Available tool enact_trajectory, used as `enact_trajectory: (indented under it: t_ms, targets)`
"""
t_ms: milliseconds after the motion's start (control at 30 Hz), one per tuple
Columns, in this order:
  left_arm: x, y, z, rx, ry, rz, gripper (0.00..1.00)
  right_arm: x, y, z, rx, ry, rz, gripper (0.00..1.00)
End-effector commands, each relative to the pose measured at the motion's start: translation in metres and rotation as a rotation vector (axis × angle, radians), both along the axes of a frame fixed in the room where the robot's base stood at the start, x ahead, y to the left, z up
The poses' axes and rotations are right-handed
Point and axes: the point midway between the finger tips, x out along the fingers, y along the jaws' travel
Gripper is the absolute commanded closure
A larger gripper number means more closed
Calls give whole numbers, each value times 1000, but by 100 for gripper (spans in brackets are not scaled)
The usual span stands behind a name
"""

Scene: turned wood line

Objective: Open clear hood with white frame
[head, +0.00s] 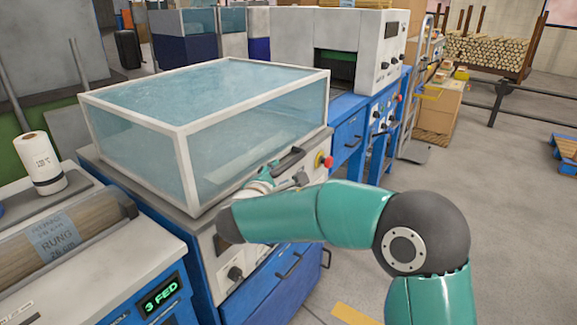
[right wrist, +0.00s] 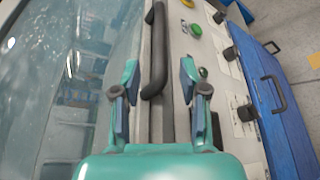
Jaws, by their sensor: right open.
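The clear hood with white frame (head: 180,130) sits flat and closed on a blue and grey machine in the head view. A dark bar handle (head: 290,160) runs along its front lower edge. My right gripper (head: 270,172) is at that front side, partly hidden by my own arm. In the right wrist view my right gripper (right wrist: 159,80) is open, with one finger on each side of the near end of the black handle (right wrist: 155,45). No grip on the handle shows. The clear panel (right wrist: 60,80) fills the left of that view. My left gripper is not in view.
A red and yellow stop button (head: 324,161) is just right of the handle. A green button (right wrist: 195,31) and black knobs line the front panel. A white label roll (head: 42,160) stands at left. A white-topped machine (head: 335,30) stands behind. Floor at right is open.

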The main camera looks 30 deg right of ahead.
Motion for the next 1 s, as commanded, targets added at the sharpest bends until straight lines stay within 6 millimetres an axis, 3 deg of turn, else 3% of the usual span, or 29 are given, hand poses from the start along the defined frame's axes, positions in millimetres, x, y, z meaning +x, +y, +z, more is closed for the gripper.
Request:
enact_trajectory:
  t_ms: [200, 400, 833, 1000]
  targets:
    - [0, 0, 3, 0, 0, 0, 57, 30, -34, -10, 0, 1, -3, 57]
    - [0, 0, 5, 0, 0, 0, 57, 47, -53, -16, 1, 1, -1, 57]
    - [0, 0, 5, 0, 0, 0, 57, 53, -60, -18, 0, 2, 1, 57]
    - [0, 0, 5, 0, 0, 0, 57, 53, -60, -18, 1, 1, 0, 83]
